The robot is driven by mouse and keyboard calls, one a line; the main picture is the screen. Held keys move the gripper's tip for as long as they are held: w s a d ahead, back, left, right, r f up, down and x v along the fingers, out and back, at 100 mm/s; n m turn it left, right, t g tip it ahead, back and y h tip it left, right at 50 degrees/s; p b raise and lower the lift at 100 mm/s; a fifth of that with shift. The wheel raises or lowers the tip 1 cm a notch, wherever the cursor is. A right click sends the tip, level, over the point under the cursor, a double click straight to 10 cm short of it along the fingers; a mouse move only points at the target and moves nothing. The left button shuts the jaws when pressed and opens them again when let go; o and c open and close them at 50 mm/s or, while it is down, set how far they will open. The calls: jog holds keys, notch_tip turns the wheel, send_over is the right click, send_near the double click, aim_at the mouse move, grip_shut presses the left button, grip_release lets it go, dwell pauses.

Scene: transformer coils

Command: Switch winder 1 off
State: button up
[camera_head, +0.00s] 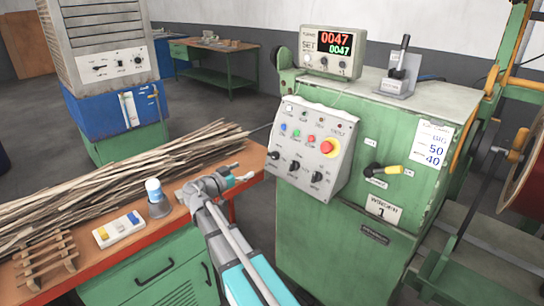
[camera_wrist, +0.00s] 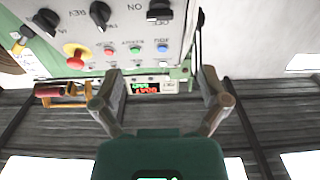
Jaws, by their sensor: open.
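Winder 1 (camera_head: 330,225) is a green cabinet with a "WINDER 1" plate (camera_head: 384,208). Its sloped grey control panel (camera_head: 310,160) carries lamps, coloured buttons, a red emergency stop (camera_head: 327,147) on yellow and three black knobs, the middle one (camera_head: 294,166) among them. In the wrist view the panel appears upside down, with the emergency stop (camera_wrist: 75,56), beyond my open fingers (camera_wrist: 160,78).
A counter display (camera_head: 333,50) showing 0047 stands on the cabinet. A coil drum (camera_head: 528,185) is at right.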

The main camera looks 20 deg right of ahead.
aim_at(271, 155)
jog(key=shift+d, duration=0.1)
jog(key=x, duration=1.3)
jog(key=shift+w+d, duration=0.1)
jog(key=shift+d, duration=0.15)
jog(key=shift+c, duration=0.2)
jog(key=c, duration=1.1)
